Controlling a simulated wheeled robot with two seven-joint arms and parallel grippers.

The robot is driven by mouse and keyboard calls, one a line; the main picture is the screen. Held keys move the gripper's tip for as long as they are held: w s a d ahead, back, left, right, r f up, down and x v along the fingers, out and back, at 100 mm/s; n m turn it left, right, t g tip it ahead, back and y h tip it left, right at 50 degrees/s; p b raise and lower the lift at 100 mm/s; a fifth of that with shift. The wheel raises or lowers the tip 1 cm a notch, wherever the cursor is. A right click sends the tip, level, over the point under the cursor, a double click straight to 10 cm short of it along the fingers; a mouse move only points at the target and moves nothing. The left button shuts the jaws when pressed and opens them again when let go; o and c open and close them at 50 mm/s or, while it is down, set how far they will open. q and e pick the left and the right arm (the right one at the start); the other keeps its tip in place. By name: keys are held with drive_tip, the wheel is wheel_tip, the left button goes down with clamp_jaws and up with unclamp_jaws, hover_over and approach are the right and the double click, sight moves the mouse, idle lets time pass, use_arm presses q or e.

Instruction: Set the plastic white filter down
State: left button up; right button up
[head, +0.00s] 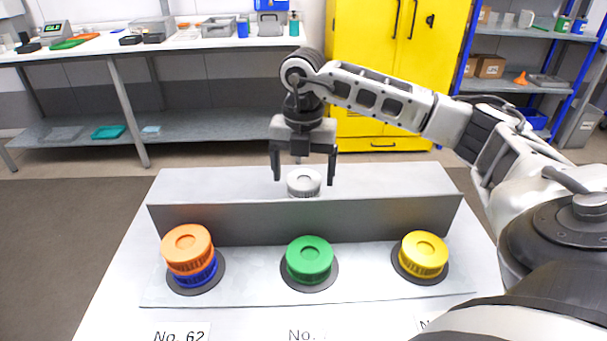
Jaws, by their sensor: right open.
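The white plastic filter (304,183) is a short ridged round piece, light grey-white. It sits on the raised back ledge (400,180) of the grey stand, near its middle. My right gripper (304,178) is open, with its fingers pointing down on either side of the filter and a visible gap to each. My left gripper is not in view.
On the lower step, an orange cap (187,248) sits on a blue one (195,275) at left, a green cap (309,259) in the middle, a yellow cap (423,254) at right. The ledge is bare beside the filter. A yellow cabinet (370,50) stands behind.

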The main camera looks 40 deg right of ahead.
sight(304, 181)
wheel_tip(304, 181, up, 11)
drive_tip(key=p, duration=0.1)
drive_tip(key=shift+s+f, duration=0.1)
idle(0.6)
